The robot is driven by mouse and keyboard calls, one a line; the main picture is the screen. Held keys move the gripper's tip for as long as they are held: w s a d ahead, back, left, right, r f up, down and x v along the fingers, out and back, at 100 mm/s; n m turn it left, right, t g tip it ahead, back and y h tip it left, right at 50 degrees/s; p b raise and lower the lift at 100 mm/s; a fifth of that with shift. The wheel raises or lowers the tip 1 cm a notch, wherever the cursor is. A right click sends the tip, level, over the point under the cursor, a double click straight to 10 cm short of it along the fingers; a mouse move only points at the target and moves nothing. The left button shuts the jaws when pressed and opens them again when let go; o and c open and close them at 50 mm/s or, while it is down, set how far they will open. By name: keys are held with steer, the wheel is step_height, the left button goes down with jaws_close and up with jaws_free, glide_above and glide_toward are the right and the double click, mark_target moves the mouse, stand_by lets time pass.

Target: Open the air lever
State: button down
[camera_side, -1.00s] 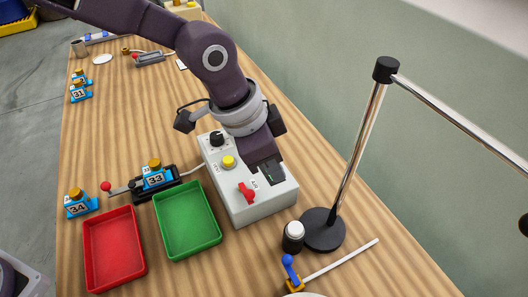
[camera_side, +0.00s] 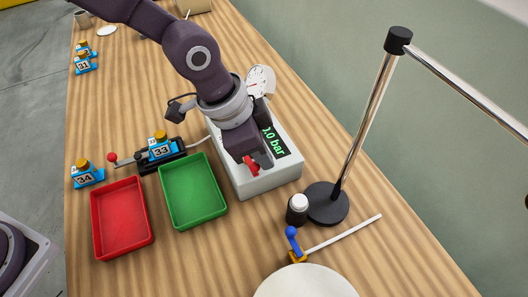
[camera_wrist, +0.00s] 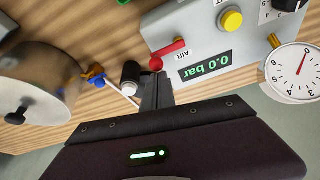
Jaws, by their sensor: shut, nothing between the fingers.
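The air lever (camera_wrist: 171,49) is a red handle with a round red knob, on a pale grey control box (camera_wrist: 205,22) beside the label "AIR". In the side view the red lever (camera_side: 251,166) is partly hidden by my gripper (camera_side: 246,158). In the wrist view my gripper (camera_wrist: 157,76) is shut and empty, its fingertips close to the knob end of the lever. I cannot tell whether they touch it. The green display (camera_wrist: 206,65) on the box reads 0.0 bar.
A round gauge (camera_wrist: 294,73) and a yellow button (camera_wrist: 231,20) are on the box. Red (camera_side: 98,238) and green (camera_side: 172,210) trays lie left of the box.

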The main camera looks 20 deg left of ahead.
steer(key=shift+s+a+m+g, duration=0.2)
steer(key=shift+m+g, duration=0.1)
steer(key=shift+m, duration=0.4)
steer(key=m, duration=0.2)
steer(key=shift+s+a+m+g+h, duration=0.3)
steer(key=shift+s+g, duration=0.05)
steer(key=shift+g, duration=0.05)
steer(key=m, duration=0.1)
steer(key=s+a+m+g, duration=0.1)
steer(key=m, duration=0.1)
steer(key=shift+m, duration=0.3)
steer(key=m, duration=0.1)
steer(key=a+m+g, duration=0.1)
steer(key=m, duration=0.2)
steer(key=shift+s+a+m+g, duration=0.15)
steer(key=shift+a+m+g, duration=0.15)
steer(key=shift+a+g, duration=0.1)
steer(key=m, duration=0.1)
steer(key=a+m+y, duration=0.1)
steer(key=m, duration=0.1)
steer(key=shift+a+g, duration=0.1)
steer(key=shift+g, duration=0.3)
